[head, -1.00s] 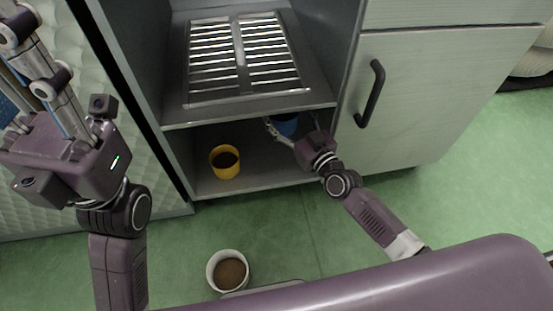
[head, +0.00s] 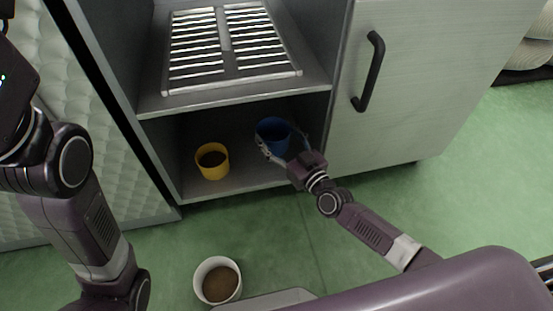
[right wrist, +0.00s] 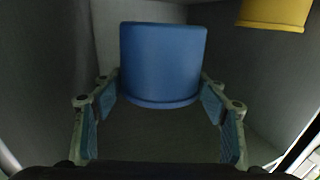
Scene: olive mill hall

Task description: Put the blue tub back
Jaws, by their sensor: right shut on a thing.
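The blue tub (head: 272,137) stands upright or nearly so in the lower compartment of the open cabinet, right of the yellow tub. It also shows in the right wrist view (right wrist: 162,62). My right gripper (head: 283,146) reaches in from the front and is shut on the blue tub, a finger on each side. In the right wrist view both fingers (right wrist: 160,96) flank its lower part. I cannot tell whether its base touches the compartment floor. Of my left arm only links show at the left; its fingers are outside the picture.
A yellow tub (head: 213,173) with dark contents stands on the compartment floor (head: 245,178). A slatted metal rack (head: 228,45) lies on the shelf above. A white tub (head: 201,289) of brown stuff stands on the green floor. A closed door with a black handle (head: 370,72) is at right.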

